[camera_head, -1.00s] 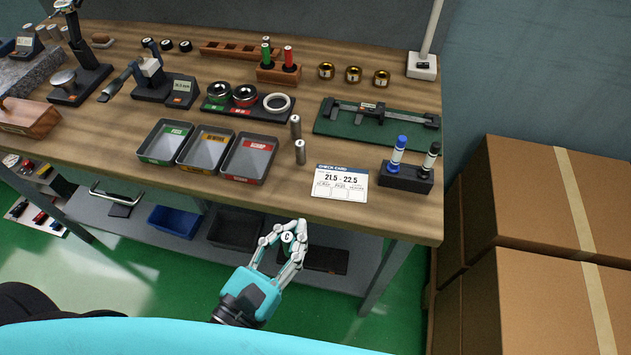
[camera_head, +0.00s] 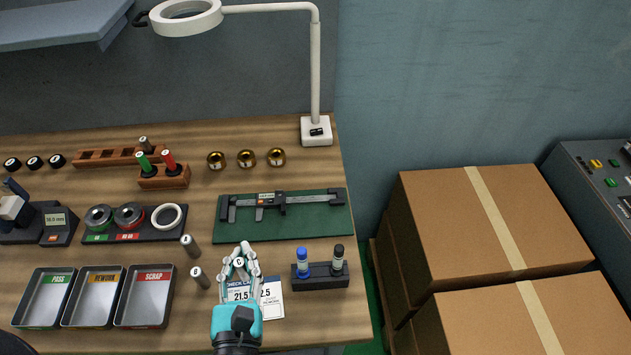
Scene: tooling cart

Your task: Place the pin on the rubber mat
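The green rubber mat (camera_head: 285,229) lies right of centre on the bench, with a dark caliper (camera_head: 282,200) across its upper part. My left gripper (camera_head: 240,256) is just below the mat's lower left edge in the picture, over the check card (camera_head: 272,298). Its fingers are closed around a small pin (camera_head: 239,262); only its round pale end, seemingly marked C, shows clearly. My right gripper is not in view.
A two-marker holder (camera_head: 320,283) stands just below the mat. Sorting trays (camera_head: 145,300) and a ring gauge stand (camera_head: 135,236) lie to the left. Brass rings (camera_head: 247,159) and a lamp base (camera_head: 316,132) are behind. The mat's lower strip is bare.

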